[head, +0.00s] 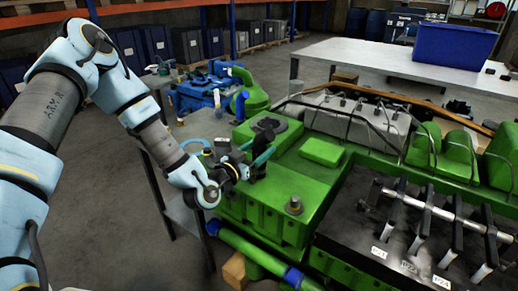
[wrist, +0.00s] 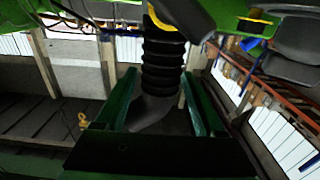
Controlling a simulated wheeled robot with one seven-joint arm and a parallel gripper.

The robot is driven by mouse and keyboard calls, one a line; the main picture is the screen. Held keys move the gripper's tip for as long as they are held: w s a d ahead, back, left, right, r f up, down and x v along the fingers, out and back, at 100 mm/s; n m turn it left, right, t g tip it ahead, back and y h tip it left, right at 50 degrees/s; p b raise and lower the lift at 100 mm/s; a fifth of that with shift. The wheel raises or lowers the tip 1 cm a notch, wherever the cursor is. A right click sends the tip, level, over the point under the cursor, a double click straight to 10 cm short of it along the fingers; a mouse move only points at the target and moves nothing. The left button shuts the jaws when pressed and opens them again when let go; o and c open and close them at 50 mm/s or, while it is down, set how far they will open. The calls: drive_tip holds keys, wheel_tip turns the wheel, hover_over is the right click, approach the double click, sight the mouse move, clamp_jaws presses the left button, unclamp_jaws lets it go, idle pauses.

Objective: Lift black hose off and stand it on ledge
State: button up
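The black hose (wrist: 163,65) is a ribbed tube between the two fingers of my gripper (wrist: 161,85) in the wrist view. One end meets a yellow-edged green part at the top of that view; the other ends in a smooth dark bend near my palm. The fingers lie close along both sides of the hose, and I cannot tell whether they press on it. In the head view my gripper (head: 259,160) is above the left end of the green engine (head: 320,180). A dark piece between its fingers is too small to make out. I cannot identify the ledge for certain.
A black rocker cover area with shafts and labels (head: 405,240) fills the engine's right front. A blue bin (head: 455,45) stands on the white table (head: 375,60) behind. A blue machine (head: 208,88) stands beyond my gripper. Open floor lies at left.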

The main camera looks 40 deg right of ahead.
drive_tip(key=shift+o, duration=0.6)
drive_tip(key=shift+a+f, duration=0.1)
drive_tip(key=shift+a, duration=0.2)
drive_tip(key=b+v, duration=0.3)
drive_tip(key=v, duration=0.7)
drive_tip(key=shift+a, duration=0.1)
